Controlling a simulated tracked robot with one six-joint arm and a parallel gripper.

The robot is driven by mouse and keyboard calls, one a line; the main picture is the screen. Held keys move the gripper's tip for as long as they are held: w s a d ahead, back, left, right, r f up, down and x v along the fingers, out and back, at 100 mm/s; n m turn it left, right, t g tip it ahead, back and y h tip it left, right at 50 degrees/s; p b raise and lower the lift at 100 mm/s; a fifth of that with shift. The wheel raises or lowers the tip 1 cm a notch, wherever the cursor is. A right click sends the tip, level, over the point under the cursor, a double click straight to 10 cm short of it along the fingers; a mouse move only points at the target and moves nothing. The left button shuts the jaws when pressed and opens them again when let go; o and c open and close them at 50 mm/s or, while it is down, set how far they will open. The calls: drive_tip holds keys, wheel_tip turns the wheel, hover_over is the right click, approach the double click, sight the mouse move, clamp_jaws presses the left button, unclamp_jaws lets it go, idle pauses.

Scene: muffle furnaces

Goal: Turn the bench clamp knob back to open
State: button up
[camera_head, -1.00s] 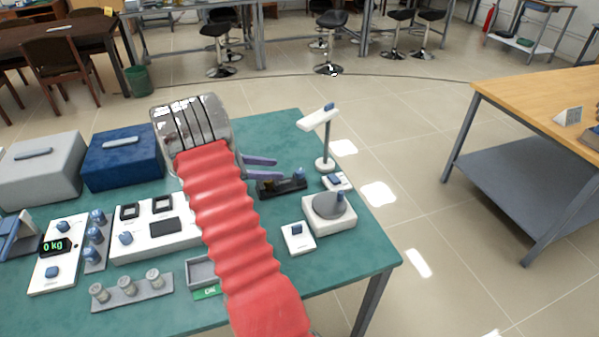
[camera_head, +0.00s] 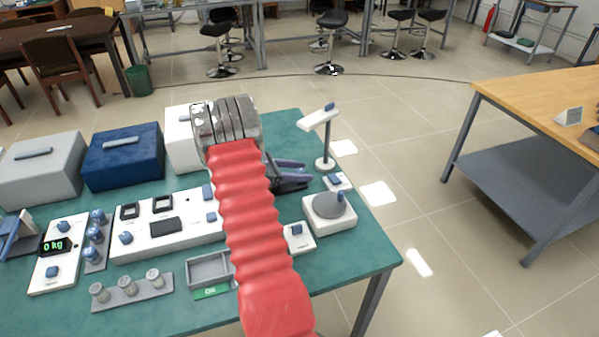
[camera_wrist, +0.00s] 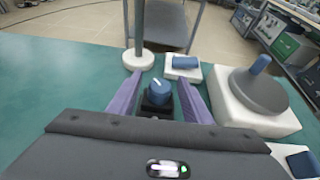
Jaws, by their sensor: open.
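The bench clamp knob (camera_wrist: 158,92) is blue with a white pointer line and sits on a black clamp body (camera_wrist: 155,108) in the wrist view. My gripper (camera_wrist: 163,80) is open, with one purple finger on each side of the knob. Gaps show between the knob and both fingers. The rest of the clamp is hidden behind the gripper's dark body. In the head view my gripper (camera_head: 290,165) is low over the right part of the green table, and I cannot make out the knob there.
A lamp-like stand (camera_head: 325,150) rises just beyond the clamp. A small white switch box (camera_head: 337,181) and a white unit with a grey disc (camera_head: 329,210) stand close on the right. A white box with a blue button (camera_head: 298,238) is in front.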

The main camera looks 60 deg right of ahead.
drive_tip(key=shift+c, duration=0.7)
drive_tip(key=c, duration=0.9)
drive_tip(key=shift+n+t+h, duration=0.3)
drive_tip(key=shift+n+t, duration=0.1)
drive_tip(key=shift+n+t+h, duration=0.65)
drive_tip(key=shift+n+t, duration=0.6)
drive_tip(key=shift+t, duration=0.05)
drive_tip(key=shift+n+t+h, duration=0.65)
drive_tip(key=shift+n+t, duration=0.6)
drive_tip(key=shift+t, duration=0.05)
drive_tip(key=shift+n+t, duration=1.8)
drive_tip(key=shift+t, duration=0.3)
drive_tip(key=shift+n+t, duration=0.3)
drive_tip(key=shift+r+n+t, duration=0.1)
drive_tip(key=shift+n+t, duration=0.4)
drive_tip(key=shift+t, duration=0.1)
drive_tip(key=o, duration=1)
